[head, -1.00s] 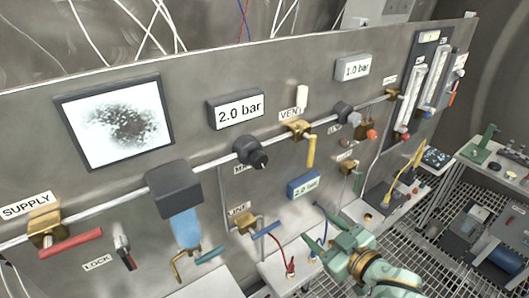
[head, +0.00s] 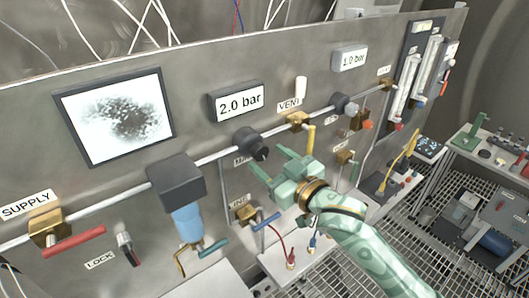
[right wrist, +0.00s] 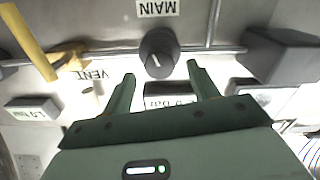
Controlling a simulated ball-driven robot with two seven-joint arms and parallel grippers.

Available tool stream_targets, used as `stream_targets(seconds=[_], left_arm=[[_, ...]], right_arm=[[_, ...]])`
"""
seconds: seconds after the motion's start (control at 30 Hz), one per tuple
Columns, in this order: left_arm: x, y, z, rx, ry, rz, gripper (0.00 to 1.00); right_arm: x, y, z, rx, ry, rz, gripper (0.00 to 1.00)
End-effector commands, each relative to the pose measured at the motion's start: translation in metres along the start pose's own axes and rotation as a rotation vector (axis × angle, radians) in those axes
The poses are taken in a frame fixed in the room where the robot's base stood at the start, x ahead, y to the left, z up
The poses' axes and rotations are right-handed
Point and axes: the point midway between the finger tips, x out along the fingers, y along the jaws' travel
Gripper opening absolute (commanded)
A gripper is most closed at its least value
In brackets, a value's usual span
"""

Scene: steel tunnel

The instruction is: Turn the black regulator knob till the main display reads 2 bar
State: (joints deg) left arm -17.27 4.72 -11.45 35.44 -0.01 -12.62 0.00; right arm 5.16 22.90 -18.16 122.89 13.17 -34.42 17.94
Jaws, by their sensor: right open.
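The black regulator knob (head: 250,143) sits on the pipe below the main display (head: 238,101), which reads 2.0 bar. My right gripper (head: 269,163) is open and empty, just below and right of the knob in the head view. In the right wrist view the knob (right wrist: 158,55) shows a white pointer mark and lies between and beyond the fingertips (right wrist: 160,71). The fingers look apart from it. The MAIN label (right wrist: 157,8) shows there; the display (right wrist: 170,98) is upside down and partly hidden by the gripper. My left gripper is not in view.
A yellow-handled vent valve (head: 310,138) and a second regulator (head: 345,104) under a 1.0 bar display (head: 349,58) stand to the right. A filter with a blue bowl (head: 186,222) hangs to the left. A blue-handled line valve (head: 246,213) lies below.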

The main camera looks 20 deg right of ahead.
Motion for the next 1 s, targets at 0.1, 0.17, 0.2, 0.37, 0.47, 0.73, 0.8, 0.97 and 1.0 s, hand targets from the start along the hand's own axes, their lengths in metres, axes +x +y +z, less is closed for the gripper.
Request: stream_targets(seconds=[0.1,0.17,0.2,0.37,0.47,0.73,0.8,0.97,1.0], left_arm=[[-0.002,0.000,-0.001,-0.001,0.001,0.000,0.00],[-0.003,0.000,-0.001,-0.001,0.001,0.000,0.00],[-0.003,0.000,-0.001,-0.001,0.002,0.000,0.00],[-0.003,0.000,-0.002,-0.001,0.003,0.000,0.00],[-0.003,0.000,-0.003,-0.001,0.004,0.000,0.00],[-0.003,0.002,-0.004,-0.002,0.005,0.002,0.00],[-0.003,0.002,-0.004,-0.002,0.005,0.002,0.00],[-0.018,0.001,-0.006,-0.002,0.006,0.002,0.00],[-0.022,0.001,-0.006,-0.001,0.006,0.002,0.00]], right_arm=[[0.017,0.000,-0.001,0.000,0.002,0.000,0.59],[0.022,0.000,0.000,0.000,0.001,0.000,0.59],[0.024,0.000,-0.001,0.000,0.002,0.000,0.59],[0.027,0.000,0.000,0.000,0.000,0.000,0.59],[0.027,0.000,0.001,0.000,0.000,0.000,0.59],[0.027,0.000,0.001,0.000,0.000,0.000,0.14],[0.027,0.000,0.000,0.001,0.000,0.000,0.15],[0.027,0.001,-0.003,0.043,-0.002,0.000,0.15],[0.027,0.001,-0.003,0.058,-0.002,0.000,0.15]])
